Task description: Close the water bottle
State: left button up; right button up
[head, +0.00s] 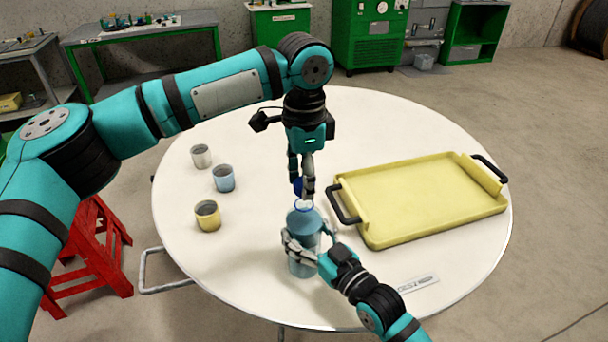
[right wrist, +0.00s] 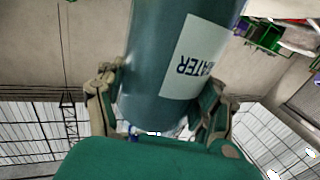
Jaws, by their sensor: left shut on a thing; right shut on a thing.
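The teal water bottle (head: 304,228) stands upright near the front of the round white table. My right gripper (head: 305,255) is shut around its body from the right. In the right wrist view the bottle (right wrist: 165,55) fills the space between the fingers of the right gripper (right wrist: 160,110), and its white label with "WATER" shows upside down. My left gripper (head: 303,190) points down just above the bottle's mouth. It is shut on a small dark blue cap (head: 298,187). The fingers partly hide the cap, and I cannot tell whether it touches the bottle's rim.
A yellow tray (head: 420,202) with black handles lies to the right on the table (head: 270,110). A small label strip (head: 418,284) lies near the front right edge.

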dwell(0.5)
pick_arm(q)
jog(key=shift+f, duration=0.85)
jog(key=shift+f, duration=0.6)
jog(key=m, duration=3)
jog(key=shift+w+m, duration=0.1)
jog(key=shift+m, duration=0.3)
